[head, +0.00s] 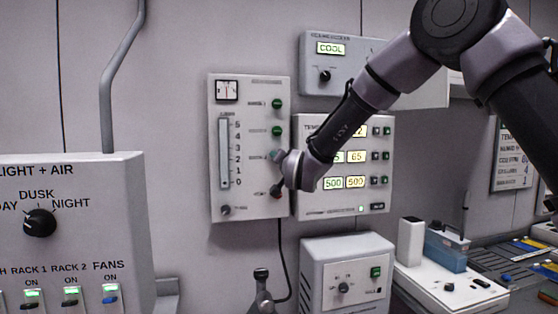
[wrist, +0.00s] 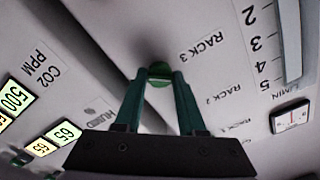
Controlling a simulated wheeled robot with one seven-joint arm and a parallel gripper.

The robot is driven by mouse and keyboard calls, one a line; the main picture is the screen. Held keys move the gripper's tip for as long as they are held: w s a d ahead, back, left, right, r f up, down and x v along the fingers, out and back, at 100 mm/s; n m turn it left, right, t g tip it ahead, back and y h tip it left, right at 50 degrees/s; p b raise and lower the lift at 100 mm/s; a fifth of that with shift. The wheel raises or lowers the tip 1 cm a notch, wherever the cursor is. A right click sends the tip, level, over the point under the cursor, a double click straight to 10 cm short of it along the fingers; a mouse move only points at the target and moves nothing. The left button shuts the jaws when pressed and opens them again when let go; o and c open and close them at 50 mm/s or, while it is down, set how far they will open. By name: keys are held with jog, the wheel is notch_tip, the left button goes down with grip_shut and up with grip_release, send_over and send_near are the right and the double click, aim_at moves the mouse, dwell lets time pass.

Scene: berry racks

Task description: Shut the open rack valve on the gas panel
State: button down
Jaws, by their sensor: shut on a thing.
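The gas panel (head: 248,204) is a pale wall box with a dial at top left, a flow scale and a column of valve knobs. The top knob (head: 277,104) and the second knob (head: 277,131) are green and uncovered. My gripper (head: 277,156) is at the third knob down. In the wrist view its teal fingers (wrist: 160,84) are shut on a green knob (wrist: 159,70) in line with the RACK 3 label (wrist: 203,45). The fingers hide most of this knob, so I cannot tell its turn.
A panel with lit number displays (head: 345,205) is close to the right of the gas panel, behind my arm. A COOL box (head: 318,75) is above. A light and air box (head: 100,200) is at left. A black cable (head: 281,255) hangs below the gas panel.

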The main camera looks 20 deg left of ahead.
jog(key=shift+f+n, duration=0.1)
jog(key=shift+n, duration=3.7)
jog(key=c, duration=0.5)
grip_release()
jog(key=v, duration=1)
jog(key=shift+s+d, duration=0.2)
jog(key=shift+s, duration=0.15)
